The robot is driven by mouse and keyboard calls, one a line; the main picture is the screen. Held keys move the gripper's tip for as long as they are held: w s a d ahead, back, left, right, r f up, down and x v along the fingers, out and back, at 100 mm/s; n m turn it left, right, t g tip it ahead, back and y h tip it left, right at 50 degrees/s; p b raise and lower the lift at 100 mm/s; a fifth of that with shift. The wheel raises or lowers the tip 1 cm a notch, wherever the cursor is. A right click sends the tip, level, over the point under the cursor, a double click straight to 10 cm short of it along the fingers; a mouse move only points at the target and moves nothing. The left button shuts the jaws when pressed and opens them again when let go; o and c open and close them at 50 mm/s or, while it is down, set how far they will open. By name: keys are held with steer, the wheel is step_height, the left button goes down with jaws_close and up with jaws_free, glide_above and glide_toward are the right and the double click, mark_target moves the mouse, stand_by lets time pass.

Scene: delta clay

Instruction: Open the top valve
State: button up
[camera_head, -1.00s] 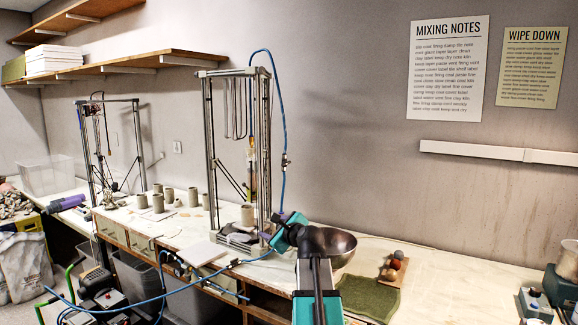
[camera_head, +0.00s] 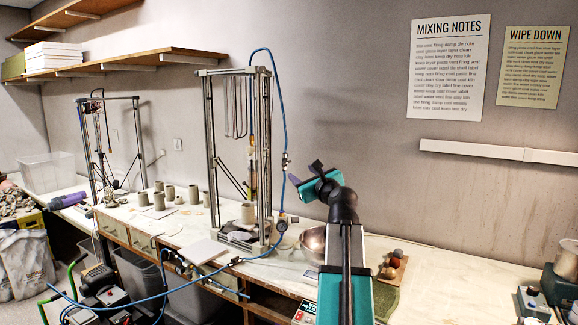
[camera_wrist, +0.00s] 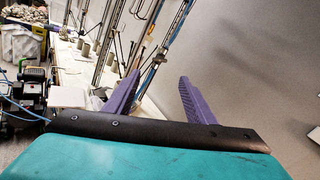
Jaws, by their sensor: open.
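The top valve (camera_head: 286,160) is a small fitting on the blue hose (camera_head: 283,120) that hangs at the right side of the tall metal-framed printer (camera_head: 240,150). A second fitting (camera_head: 281,225) sits lower on the same hose. My gripper (camera_head: 306,172) is raised just right of the top valve, with its purple fingers apart and nothing between them. In the wrist view my gripper (camera_wrist: 158,78) is also open, and the blue hose shows beyond the fingers. I cannot tell the position of the valve's handle.
A green towel (camera_head: 386,300) and a board with several balls (camera_head: 394,267) lie to the right. Several clay cups (camera_head: 168,194) stand left of the printer. The wall above the bowl is clear.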

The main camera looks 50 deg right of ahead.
mark_target(287, 163)
steer(key=shift+p+x, duration=1.55)
steer(key=shift+x, duration=5.35)
steer(key=c, duration=1)
steer(key=shift+c, duration=0.2)
steer(key=shift+n+b, duration=0.45)
steer(key=shift+n, duration=0.05)
steer(key=shift+n+y+b, duration=0.5)
steer(key=shift+n+b, duration=4.1)
steer(key=shift+n, duration=1.9)
